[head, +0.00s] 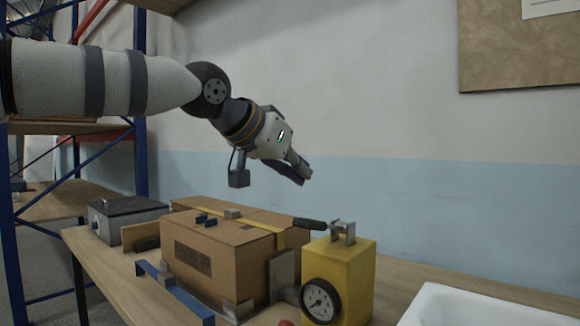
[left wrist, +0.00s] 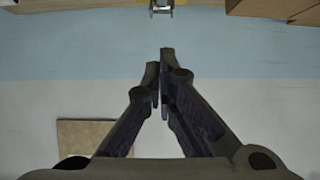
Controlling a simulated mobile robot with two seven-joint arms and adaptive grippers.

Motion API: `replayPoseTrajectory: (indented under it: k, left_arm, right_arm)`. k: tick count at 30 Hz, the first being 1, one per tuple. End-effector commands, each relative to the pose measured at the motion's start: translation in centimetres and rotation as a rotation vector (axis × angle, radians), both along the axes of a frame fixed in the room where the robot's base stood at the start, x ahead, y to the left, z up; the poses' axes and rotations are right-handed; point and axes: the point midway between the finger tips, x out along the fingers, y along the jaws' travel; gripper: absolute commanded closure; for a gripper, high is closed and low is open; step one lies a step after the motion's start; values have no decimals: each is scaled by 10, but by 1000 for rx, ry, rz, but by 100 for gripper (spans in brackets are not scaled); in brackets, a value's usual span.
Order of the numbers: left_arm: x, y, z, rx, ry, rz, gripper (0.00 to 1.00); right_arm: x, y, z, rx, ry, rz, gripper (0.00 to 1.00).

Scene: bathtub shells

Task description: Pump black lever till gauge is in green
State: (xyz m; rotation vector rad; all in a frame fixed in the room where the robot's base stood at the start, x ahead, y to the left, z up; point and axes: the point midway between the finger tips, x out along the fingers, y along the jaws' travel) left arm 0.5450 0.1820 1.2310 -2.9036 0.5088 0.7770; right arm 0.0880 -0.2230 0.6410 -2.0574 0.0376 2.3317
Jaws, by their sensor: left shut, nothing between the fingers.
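A yellow pump box (head: 345,275) stands on the wooden bench. A round dial gauge (head: 320,300) with a black rim is on its front; its needle and any green zone are too small to read. A black lever (head: 309,223) sticks out to the left from a metal bracket (head: 343,231) on the box top. My left gripper (head: 305,176) is shut and empty, in the air above the lever and slightly left of the box, touching nothing. In the left wrist view its fingers (left wrist: 164,55) are together, and the bracket (left wrist: 161,8) shows at the top edge. My right gripper is not in view.
A cardboard box (head: 215,262) with yellow tape stands just left of the pump. A grey metal case (head: 125,215) sits farther left on the bench (head: 105,270). A white tub (head: 480,308) is at the right front. The air before the wall is clear.

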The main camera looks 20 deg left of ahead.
Motion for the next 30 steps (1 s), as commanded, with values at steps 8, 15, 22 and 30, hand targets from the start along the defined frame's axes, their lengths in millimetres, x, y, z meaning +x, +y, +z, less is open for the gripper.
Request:
replayPoseTrajectory:
  k: [8, 15, 22, 30]
  left_arm:
    - [33, -12, -36, 0, 3, 0, 100]
    - [25, -9, -57, -1, -3, -1, 100]
    - [26, -9, -61, -3, 1, 0, 100]
    - [32, -9, -66, -3, 5, 0, 100]
  right_arm:
    - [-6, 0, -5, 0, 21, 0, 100]
    - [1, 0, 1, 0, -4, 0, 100]
    - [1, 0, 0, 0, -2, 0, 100]
    - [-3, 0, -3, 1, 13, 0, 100]
